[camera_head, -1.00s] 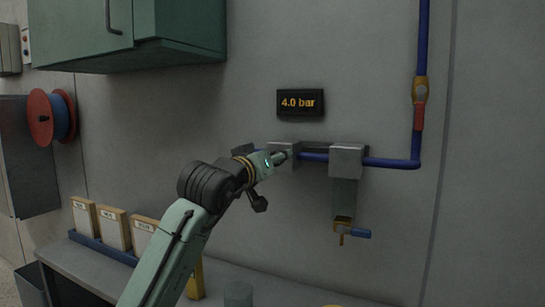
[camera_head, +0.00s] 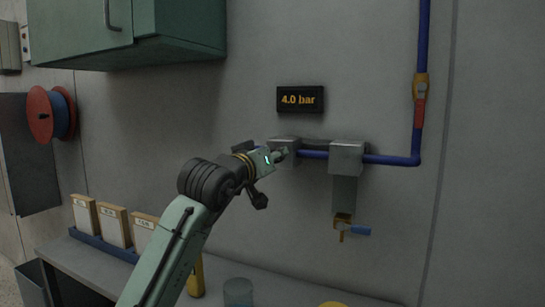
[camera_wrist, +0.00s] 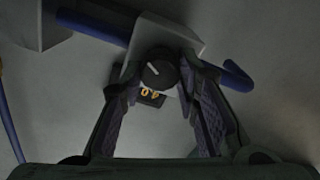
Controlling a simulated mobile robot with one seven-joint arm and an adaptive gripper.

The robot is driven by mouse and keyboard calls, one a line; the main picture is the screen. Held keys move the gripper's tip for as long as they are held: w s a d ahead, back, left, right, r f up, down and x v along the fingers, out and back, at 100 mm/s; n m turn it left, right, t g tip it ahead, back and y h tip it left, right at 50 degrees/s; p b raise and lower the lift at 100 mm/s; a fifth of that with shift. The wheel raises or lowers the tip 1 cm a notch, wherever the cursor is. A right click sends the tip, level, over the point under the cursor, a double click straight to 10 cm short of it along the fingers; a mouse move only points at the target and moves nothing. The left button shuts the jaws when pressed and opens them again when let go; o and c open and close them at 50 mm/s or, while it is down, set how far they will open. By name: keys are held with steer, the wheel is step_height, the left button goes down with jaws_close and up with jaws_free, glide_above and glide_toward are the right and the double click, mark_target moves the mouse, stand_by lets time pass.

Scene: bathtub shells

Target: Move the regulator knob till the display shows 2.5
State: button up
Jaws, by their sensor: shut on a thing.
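The display (camera_head: 300,99) on the wall reads 4.0 bar. It also shows partly in the wrist view (camera_wrist: 151,97), behind the knob. The regulator knob (camera_wrist: 160,70) is round and dark with a pale pointer line, on the front of a grey regulator block (camera_head: 286,145). In the wrist view the fingers of my gripper (camera_wrist: 163,78) stand on both sides of the knob, shut on it. In the head view my gripper (camera_head: 280,155) reaches the block from the left and hides the knob.
A blue pipe (camera_head: 390,161) runs right from the block through a second grey block (camera_head: 347,157) and then up. A green cabinet (camera_head: 170,30) is upper left. The bench below holds boxes (camera_head: 113,226).

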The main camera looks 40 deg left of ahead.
steer(key=shift+f+n+p, duration=0.15)
steer(key=shift+n+p, duration=1)
steer(key=shift+n, duration=2.65)
steer(key=shift+a, duration=0.1)
steer(key=o, duration=1.2)
steer(key=shift+c, duration=0.2)
steer(key=shift+s, duration=0.1)
